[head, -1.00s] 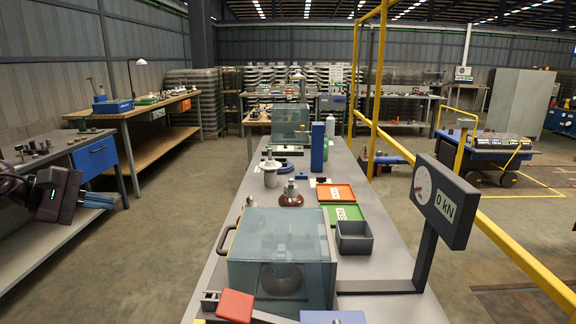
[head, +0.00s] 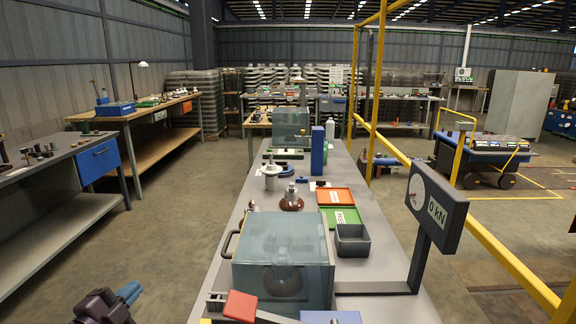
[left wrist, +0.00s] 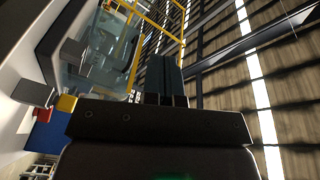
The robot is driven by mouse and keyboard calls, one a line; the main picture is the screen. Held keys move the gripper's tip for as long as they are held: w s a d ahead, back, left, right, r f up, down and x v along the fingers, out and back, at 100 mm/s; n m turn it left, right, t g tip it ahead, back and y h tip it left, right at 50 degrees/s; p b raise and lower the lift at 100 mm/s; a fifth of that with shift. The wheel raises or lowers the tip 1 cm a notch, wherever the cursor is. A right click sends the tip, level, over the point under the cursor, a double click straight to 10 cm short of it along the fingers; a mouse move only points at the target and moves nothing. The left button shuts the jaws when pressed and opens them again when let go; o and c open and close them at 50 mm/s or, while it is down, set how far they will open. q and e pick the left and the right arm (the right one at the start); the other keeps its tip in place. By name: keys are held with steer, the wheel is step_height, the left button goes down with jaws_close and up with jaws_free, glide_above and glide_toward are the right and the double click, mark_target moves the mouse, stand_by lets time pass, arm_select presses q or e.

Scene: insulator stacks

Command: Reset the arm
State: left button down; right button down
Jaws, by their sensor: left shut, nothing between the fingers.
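My left gripper (head: 128,292) is at the lower left of the head view, low beside the left edge of the long grey bench (head: 376,292). Its blue-grey fingers are shut with nothing between them. In the left wrist view its fingers (left wrist: 166,75) are together and point up toward the roof. My right gripper is in neither view.
A clear test box (head: 283,250) with a brown insulator inside stands on the bench. A red block (head: 240,306), a force gauge (head: 432,205), a grey bin (head: 352,240) and red and green trays are nearby. Yellow rails stand right. The floor left of the bench is clear.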

arm_select(q)
steer(key=s+d+f+n+g+y+p, duration=0.1)
steer(key=s+f+n, duration=0.4)
steer(key=s, duration=0.5)
steer(key=s+d+f+n+g+y+p, duration=0.1)
steer(key=s+d+f+n+g+y, duration=0.1)
steer(key=s+f+n, duration=0.3)
steer(key=s+d+f+n+g+y+p, duration=0.1)
steer(key=s+f+n+g+y, duration=0.1)
steer(key=s+f, duration=0.8)
steer(key=s+n+g, duration=0.1)
steer(key=s+n, duration=0.1)
steer(key=s, duration=0.2)
steer(key=shift+s+d+f+n, duration=0.15)
steer(key=shift+s+d+n, duration=0.2)
steer(key=shift+s+n, duration=0.05)
